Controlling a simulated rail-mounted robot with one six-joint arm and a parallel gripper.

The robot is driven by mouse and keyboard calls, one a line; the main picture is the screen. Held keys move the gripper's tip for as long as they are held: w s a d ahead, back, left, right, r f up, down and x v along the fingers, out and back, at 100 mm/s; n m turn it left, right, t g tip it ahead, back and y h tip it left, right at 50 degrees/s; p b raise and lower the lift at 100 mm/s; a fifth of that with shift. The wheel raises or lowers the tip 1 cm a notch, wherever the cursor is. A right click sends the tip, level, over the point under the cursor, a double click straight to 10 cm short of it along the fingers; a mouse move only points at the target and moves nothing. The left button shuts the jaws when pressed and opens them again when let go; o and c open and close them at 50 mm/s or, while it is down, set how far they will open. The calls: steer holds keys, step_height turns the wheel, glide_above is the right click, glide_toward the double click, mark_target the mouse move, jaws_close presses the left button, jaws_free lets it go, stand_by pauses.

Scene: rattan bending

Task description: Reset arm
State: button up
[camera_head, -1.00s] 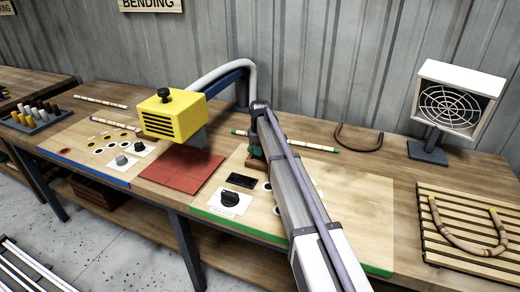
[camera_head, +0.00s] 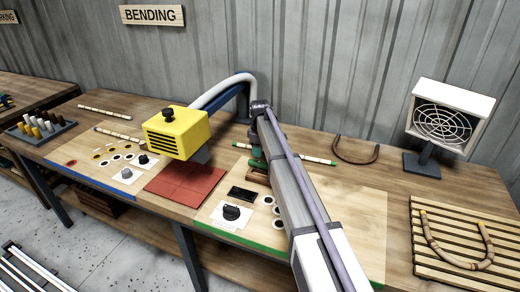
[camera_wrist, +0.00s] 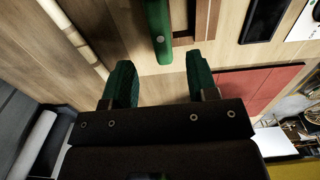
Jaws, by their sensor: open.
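My gripper (camera_wrist: 152,86) is open in the wrist view, with a green pad on each finger and nothing held between them. A green bar with a round pin (camera_wrist: 158,30) lies just beyond the fingertips, beside a brown wooden piece (camera_wrist: 193,25). In the head view my arm slants over the right bench panel and largely hides the gripper and the green-and-brown fixture (camera_head: 257,172). A rattan pole with green ends (camera_head: 318,160) lies behind the arm; a pale pole (camera_wrist: 75,35) shows at the wrist view's left.
The yellow heater head (camera_head: 178,132) hangs over the red tiles (camera_head: 185,184), left of my arm. A black dial (camera_head: 231,212) sits in front of the fixture. A fan box (camera_head: 452,115) and slatted rack (camera_head: 425,245) with a U-shaped rattan piece (camera_head: 456,262) stand right.

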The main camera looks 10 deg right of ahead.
mark_target(260, 162)
step_height(260, 162, up, 4)
steer(key=shift+f+p, duration=0.2)
steer(key=shift+p, duration=0.65)
